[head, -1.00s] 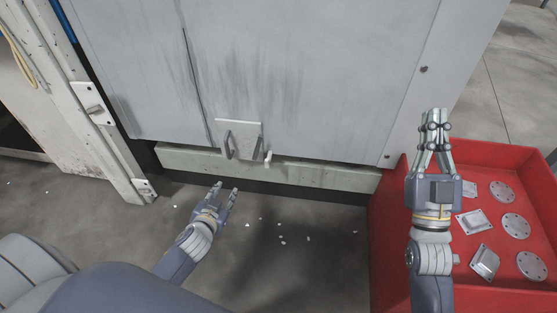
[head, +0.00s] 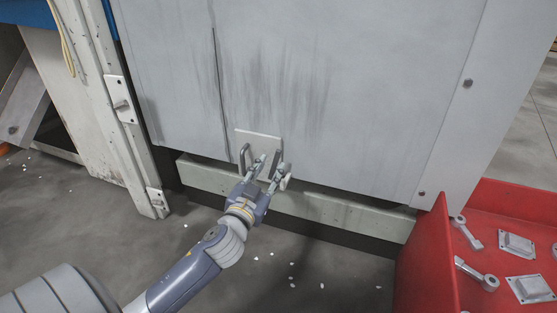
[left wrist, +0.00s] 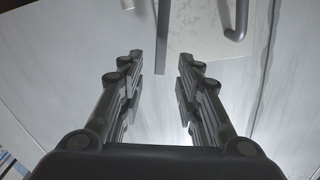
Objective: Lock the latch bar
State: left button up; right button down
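A grey door panel (head: 340,80) carries a small pale plate (head: 258,137) near its lower edge, with a grey U-shaped handle (head: 243,158) on the plate's left. In the left wrist view the latch bar (left wrist: 163,38) is a straight grey bar beside the plate (left wrist: 195,22); the handle (left wrist: 238,18) is to the right. My left gripper (head: 268,167) is at the plate, its fingers open. In the left wrist view the bar's end lies between the fingertips (left wrist: 163,62), with gaps on both sides. In the head view my fingers largely hide the bar. My right gripper is out of view.
A red bin (head: 427,255) with several metal parts stands at the lower right. A pale ledge (head: 330,210) runs below the door. A whitish post (head: 118,140) with brackets is on the left. The floor (head: 300,270) in front is open, with small scattered chips.

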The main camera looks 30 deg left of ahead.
aim_at(276, 158)
pick_arm(q)
jog(key=shift+b+x, duration=0.95)
jog(key=shift+x, duration=2.6)
grip_shut()
